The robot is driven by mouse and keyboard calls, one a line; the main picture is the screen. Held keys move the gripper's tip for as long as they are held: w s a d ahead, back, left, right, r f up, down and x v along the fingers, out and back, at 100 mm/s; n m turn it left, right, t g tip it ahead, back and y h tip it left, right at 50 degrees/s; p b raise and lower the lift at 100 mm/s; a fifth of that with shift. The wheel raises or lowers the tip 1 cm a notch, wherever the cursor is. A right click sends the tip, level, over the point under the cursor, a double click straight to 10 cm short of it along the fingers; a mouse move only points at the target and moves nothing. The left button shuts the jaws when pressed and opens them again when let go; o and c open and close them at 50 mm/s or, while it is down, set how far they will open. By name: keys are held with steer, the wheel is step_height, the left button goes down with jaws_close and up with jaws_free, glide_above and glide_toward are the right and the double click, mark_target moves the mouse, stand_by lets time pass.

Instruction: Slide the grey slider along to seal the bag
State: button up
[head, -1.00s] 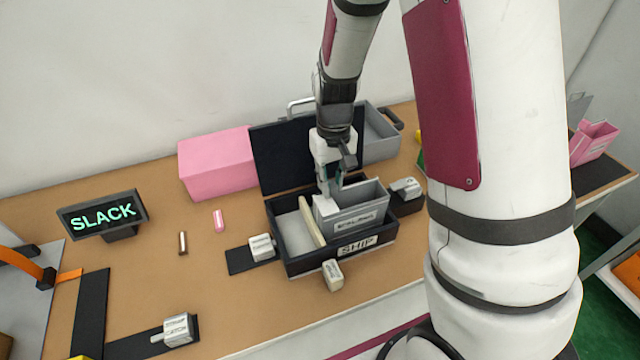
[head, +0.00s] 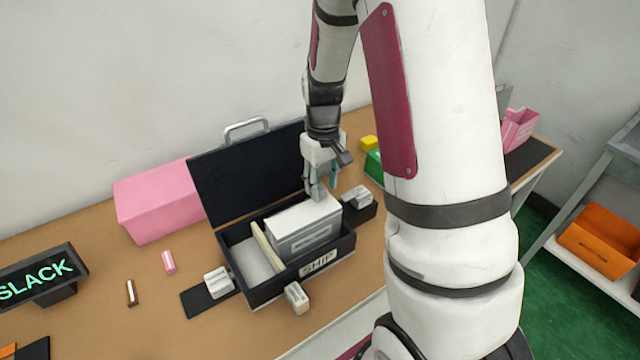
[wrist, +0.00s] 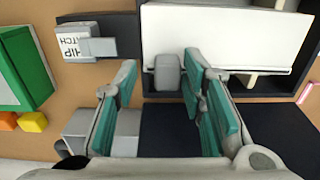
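The bag is a grey box-like pouch labelled on its front (head: 312,243), standing in the right part of a black case (head: 290,285) marked SHIP. Its top shows as a white, closed-looking face, also in the wrist view (wrist: 225,35). A small grey block, apparently the slider (wrist: 167,73), sits at the pouch's edge in the wrist view. My gripper (wrist: 165,85) is open, its teal-padded fingers on either side of that block with gaps showing. In the head view my gripper (head: 320,192) is at the pouch's far right top edge; the slider there is hidden or too small to tell.
The case's black lid (head: 250,170) stands open behind.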

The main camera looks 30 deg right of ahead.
mark_target(322, 186)
steer(key=shift+a, duration=0.1)
step_height(322, 186, up, 12)
stand_by(0.6)
stand_by(2.5)
steer(key=s+a+r+t, duration=0.2)
steer(key=s+a+r, duration=0.3)
steer(key=s, duration=0.4)
steer(key=s+a+r+t, duration=0.3)
steer(key=s+a+r, duration=0.2)
steer(key=s+a, duration=0.3)
steer(key=shift+s+r, duration=0.4)
steer(key=shift+s, duration=0.7)
